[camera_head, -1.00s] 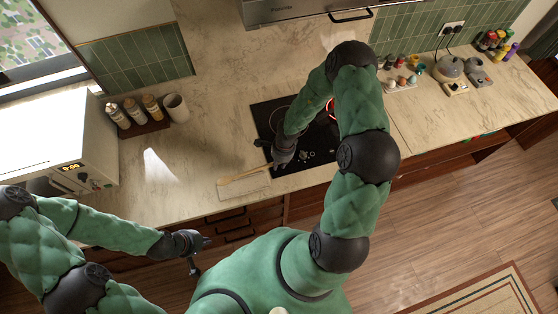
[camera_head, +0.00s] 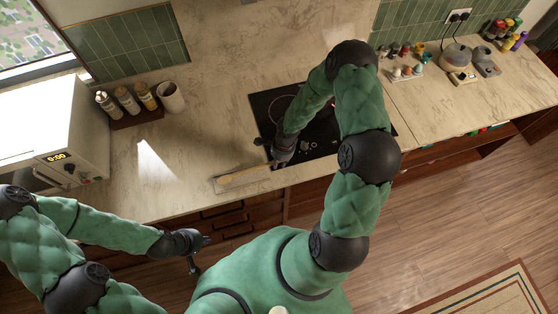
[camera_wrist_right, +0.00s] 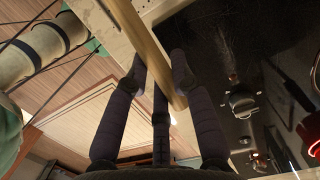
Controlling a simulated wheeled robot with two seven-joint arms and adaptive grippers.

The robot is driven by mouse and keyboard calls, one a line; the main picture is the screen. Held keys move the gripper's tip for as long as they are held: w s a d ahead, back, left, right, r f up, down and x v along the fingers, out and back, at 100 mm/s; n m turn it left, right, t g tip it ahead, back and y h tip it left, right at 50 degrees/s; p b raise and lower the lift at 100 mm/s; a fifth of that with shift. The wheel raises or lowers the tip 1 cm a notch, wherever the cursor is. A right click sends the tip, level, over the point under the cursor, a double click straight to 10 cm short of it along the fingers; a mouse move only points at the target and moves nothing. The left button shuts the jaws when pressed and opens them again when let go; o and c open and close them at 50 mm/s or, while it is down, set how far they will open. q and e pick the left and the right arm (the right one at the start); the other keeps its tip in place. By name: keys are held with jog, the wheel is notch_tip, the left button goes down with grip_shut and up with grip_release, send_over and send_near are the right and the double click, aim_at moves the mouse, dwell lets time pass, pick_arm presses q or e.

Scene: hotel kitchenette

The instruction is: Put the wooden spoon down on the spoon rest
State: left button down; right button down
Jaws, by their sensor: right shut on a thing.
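The wooden spoon (camera_head: 240,178) is pale, and its bowl end points left. It lies over the flat, light rectangular spoon rest (camera_head: 218,188) at the counter's front edge. Whether it touches the rest cannot be told. My right gripper (camera_head: 268,152) is at the spoon's right end, beside the hob. In the right wrist view my right gripper (camera_wrist_right: 160,80) is shut on the spoon's handle (camera_wrist_right: 148,45), which runs diagonally between the fingers. My left gripper (camera_head: 203,254) is open and empty in front of the counter drawers.
The black hob (camera_head: 318,138) lies right of the rest, under my right arm. A white microwave (camera_head: 50,130), several bottles (camera_head: 126,100) and a beige cup (camera_head: 171,97) stand at left. The counter behind the rest is clear.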

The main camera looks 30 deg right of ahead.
jog(key=c, duration=1)
grip_release()
jog(key=r, duration=0.4)
jog(key=d+r, duration=0.1)
jog(key=r, duration=0.7)
jog(key=shift+s+d, duration=0.25)
jog(key=shift+d, duration=0.05)
jog(key=shift+f, duration=0.1)
